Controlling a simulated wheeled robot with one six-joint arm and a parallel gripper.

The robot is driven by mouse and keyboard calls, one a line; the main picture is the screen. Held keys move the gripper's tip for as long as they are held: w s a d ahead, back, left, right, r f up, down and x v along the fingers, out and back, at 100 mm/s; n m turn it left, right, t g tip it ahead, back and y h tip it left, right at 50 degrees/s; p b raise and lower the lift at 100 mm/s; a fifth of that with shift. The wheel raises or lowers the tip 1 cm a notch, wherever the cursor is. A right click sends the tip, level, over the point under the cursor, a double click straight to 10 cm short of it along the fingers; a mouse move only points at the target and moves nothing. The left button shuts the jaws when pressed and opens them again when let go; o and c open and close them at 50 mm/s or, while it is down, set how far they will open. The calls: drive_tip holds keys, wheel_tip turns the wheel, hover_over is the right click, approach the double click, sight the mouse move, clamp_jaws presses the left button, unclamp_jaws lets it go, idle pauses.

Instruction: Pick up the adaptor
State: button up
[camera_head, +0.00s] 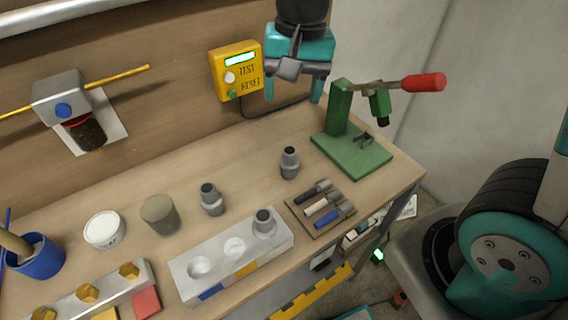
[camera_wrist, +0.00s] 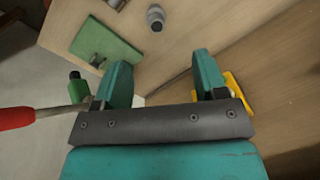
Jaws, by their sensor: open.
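Three grey stepped metal pieces look like adaptors. One adaptor (camera_head: 289,163) stands upright on the bench left of the green press, and a second adaptor (camera_head: 211,199) stands further left. A third (camera_head: 264,223) sits in the right seat of a pale block (camera_head: 190,292). My gripper (camera_head: 292,92) is open and empty, pointing down, high above the back of the bench near the wall. In the wrist view my gripper's fingers (camera_wrist: 162,75) are spread apart, and one adaptor (camera_wrist: 155,18) shows beyond them at the top.
A green press (camera_head: 350,155) with a red handle stands right of my gripper. A yellow test box (camera_head: 237,72) with a cable is on the wall to the left. A tool tray (camera_head: 318,232), a grey-green cup (camera_head: 160,215), a white tub (camera_head: 104,230) and a blue cup (camera_head: 40,262) occupy the bench.

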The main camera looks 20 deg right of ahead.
drive_tip(key=w+f+m+h, duration=0.1)
drive_tip(key=w+f+m, duration=0.3)
drive_tip(key=p, duration=0.2)
hover_over(290, 150)
drive_tip(key=f, duration=0.9)
drive_tip(key=shift+a+f, duration=0.25)
drive_tip(key=shift+n, duration=0.3)
drive_tip(key=shift+d+f+p, duration=0.15)
drive_tip(key=shift+f+p, duration=0.3)
drive_tip(key=shift+f, duration=1.1)
drive_tip(key=shift+d+f+p, duration=0.1)
drive_tip(key=shift+f+p, duration=0.35)
drive_tip(key=shift+f, duration=1.1)
drive_tip(key=c, duration=1)
